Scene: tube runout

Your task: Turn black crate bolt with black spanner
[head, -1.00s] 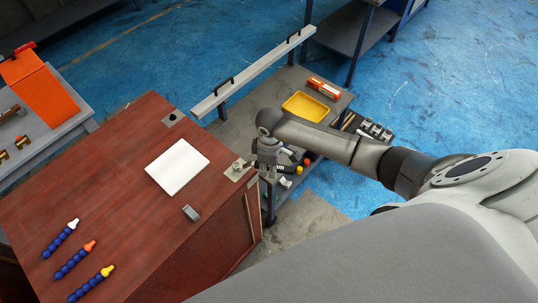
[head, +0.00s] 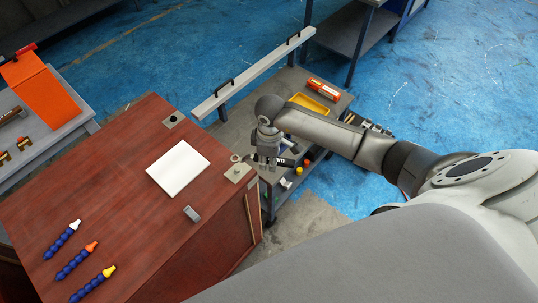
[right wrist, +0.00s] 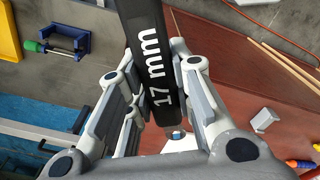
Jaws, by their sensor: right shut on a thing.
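My right gripper (head: 266,158) is shut on the black spanner (right wrist: 150,60), marked "17 mm" in the right wrist view. In the head view the spanner's black handle (head: 287,162) sticks out to the right of the fingers, and its pale end (head: 237,158) points left over the crate. A bolt on a pale plate (head: 238,173) sits at the near right edge of the red-brown crate (head: 120,170). The spanner end appears just beyond this bolt, apart from it. A second plate with a dark bolt (head: 173,119) sits at the crate's far corner. My left gripper is not in view.
A white pad (head: 178,168) and a grey block (head: 192,213) lie on the crate. Several blue hoses with coloured tips lie front left. Behind is a trolley with a rail (head: 255,72), a yellow tray (head: 308,105) and tools.

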